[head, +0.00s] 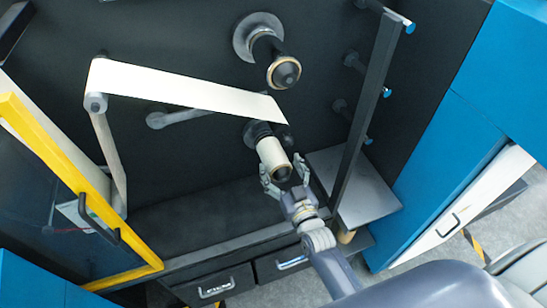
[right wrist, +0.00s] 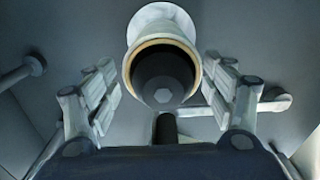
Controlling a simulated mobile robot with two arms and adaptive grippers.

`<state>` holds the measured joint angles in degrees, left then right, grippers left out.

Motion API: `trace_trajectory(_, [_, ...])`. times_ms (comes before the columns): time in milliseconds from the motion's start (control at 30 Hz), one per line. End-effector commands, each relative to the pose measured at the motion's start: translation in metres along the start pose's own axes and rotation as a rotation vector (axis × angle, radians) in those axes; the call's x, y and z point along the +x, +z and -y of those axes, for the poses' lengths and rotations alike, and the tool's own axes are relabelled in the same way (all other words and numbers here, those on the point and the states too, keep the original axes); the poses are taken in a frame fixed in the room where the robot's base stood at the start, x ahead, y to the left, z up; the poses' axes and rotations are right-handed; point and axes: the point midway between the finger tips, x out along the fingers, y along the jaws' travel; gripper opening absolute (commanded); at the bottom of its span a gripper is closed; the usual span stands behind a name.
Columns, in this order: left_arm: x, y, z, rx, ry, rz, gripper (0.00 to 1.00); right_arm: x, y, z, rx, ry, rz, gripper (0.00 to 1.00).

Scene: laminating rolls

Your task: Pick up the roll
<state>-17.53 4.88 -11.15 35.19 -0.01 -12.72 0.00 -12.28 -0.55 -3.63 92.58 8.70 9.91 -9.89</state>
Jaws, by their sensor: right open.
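A small white roll (head: 270,152) sits on the lower spindle of the dark machine wall, its dark core end facing me. My right gripper (head: 283,168) is open at the near end of this roll, with one finger on each side. In the right wrist view the roll (right wrist: 163,24) shows end-on with a tan rim around its dark core. The open fingers of my right gripper (right wrist: 161,78) stand left and right of it, with visible gaps. My left gripper is not in view.
An upper spindle (head: 273,55) carries no white roll. A white web strip (head: 180,90) runs from a left roller (head: 96,102) toward the lower spindle. A dark upright post (head: 365,105) and grey shelf (head: 360,190) stand right of my gripper. A yellow-framed door (head: 50,150) is at left.

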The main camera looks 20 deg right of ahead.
Motion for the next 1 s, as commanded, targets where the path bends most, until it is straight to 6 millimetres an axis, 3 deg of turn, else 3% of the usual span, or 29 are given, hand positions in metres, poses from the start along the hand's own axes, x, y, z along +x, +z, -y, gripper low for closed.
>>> trace_trajectory(400, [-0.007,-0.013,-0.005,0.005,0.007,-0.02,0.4,0.048,0.004,0.004,0.001,0.0,0.001,0.76])
trace_trajectory(700, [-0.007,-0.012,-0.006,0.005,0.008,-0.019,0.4,0.053,0.005,0.004,0.001,0.0,0.002,0.76])
trace_trajectory(733, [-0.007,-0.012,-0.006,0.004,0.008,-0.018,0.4,0.053,0.005,0.004,0.001,0.0,0.002,0.74])
trace_trajectory(900, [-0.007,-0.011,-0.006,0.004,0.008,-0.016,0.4,0.053,0.005,0.004,0.0,-0.001,0.002,0.35])
trace_trajectory(1000, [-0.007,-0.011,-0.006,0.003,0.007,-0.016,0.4,0.053,0.005,0.004,0.0,-0.001,0.002,0.32])
